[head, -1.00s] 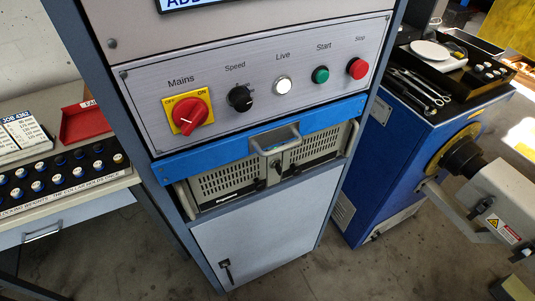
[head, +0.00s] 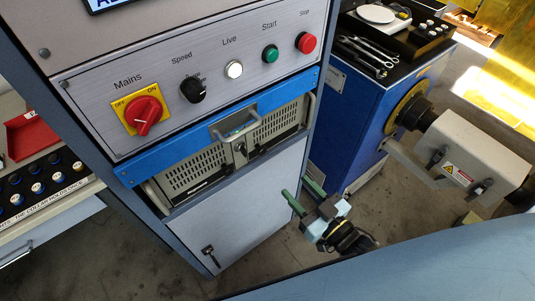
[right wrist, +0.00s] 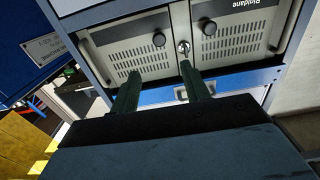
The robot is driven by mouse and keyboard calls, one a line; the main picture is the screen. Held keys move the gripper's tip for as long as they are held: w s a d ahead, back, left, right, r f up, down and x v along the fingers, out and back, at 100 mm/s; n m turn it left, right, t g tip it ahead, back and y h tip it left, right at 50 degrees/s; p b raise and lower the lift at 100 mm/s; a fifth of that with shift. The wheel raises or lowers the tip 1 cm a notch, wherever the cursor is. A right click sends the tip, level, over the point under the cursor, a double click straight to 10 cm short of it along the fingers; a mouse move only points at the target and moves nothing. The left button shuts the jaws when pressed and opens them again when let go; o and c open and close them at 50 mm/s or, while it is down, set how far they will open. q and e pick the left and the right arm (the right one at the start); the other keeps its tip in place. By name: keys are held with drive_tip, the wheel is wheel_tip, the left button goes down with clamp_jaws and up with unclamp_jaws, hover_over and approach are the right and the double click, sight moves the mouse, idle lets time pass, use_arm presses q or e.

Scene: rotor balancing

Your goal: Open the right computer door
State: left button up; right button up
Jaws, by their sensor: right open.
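The computer (head: 228,150) is a beige rack unit in the cabinet, below a blue drawer front. Its right door (head: 281,127) and left door (head: 192,172) both have vent slots and look shut. In the right wrist view the picture is upside down, so the right door (right wrist: 118,64) shows on the left. A knob (right wrist: 158,40) is on that door, and a keyed lock (right wrist: 183,47) sits at the seam. My right gripper (head: 294,184) is open and empty, in front of the cabinet, lower and right of the right door. Its two green fingers also show in the right wrist view (right wrist: 160,72).
The blue drawer front (head: 170,152) has a grey handle (head: 234,123) jutting out above the doors. A grey lower cabinet door (head: 240,205) is beneath. A blue bench (head: 350,125) with tools and a grey machine (head: 470,155) stand at the right. Some floor is clear before the cabinet.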

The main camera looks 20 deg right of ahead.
sight(263, 152)
drive_tip(key=x, duration=1.3)
drive_tip(key=shift+f, duration=0.1)
clamp_jaws()
